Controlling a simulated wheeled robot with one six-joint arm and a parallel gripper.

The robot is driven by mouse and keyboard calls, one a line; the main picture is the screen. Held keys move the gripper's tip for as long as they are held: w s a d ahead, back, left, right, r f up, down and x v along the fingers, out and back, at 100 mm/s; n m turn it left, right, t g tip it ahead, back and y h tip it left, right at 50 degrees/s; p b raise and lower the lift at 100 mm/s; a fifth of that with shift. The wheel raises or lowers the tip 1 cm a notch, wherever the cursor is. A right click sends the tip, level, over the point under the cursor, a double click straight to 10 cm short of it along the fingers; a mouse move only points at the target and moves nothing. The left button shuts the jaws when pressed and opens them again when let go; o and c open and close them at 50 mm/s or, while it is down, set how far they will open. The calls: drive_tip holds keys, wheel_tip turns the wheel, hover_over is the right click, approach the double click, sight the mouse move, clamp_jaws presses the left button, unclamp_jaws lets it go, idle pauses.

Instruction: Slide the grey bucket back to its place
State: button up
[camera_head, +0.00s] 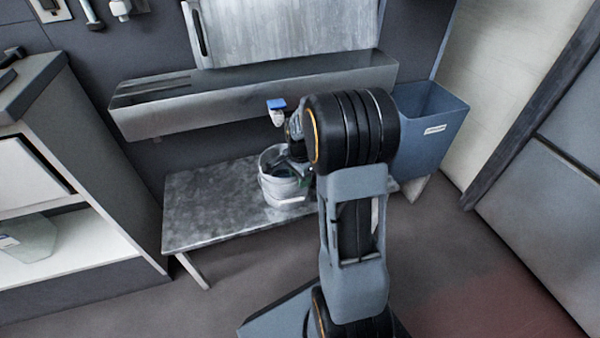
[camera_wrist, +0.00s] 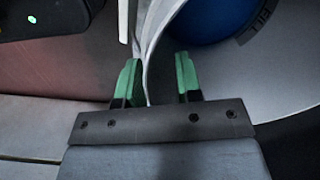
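The grey bucket (camera_head: 284,190) stands upright on the metal bench (camera_head: 212,203), near the bench's right part in the head view. My gripper comes down at the bucket's right side, and my arm hides part of that side. In the wrist view my gripper (camera_wrist: 158,78) has its two green fingers apart. A thin pale wall, which looks like the bucket's (camera_wrist: 151,45), runs between them. It lies close to the left finger, and a gap shows before the right finger. I cannot tell whether the left finger touches it.
A long metal trough (camera_head: 180,117) hangs on the wall above the bench. A blue bin (camera_head: 432,125) is to the right behind my arm. A white-shelved cabinet (camera_head: 95,240) stands at the left. The bench top left of the bucket is clear.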

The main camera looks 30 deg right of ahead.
drive_tip(key=shift+f, duration=0.55)
drive_tip(key=shift+c, duration=0.5)
clamp_jaws()
idle(0.7)
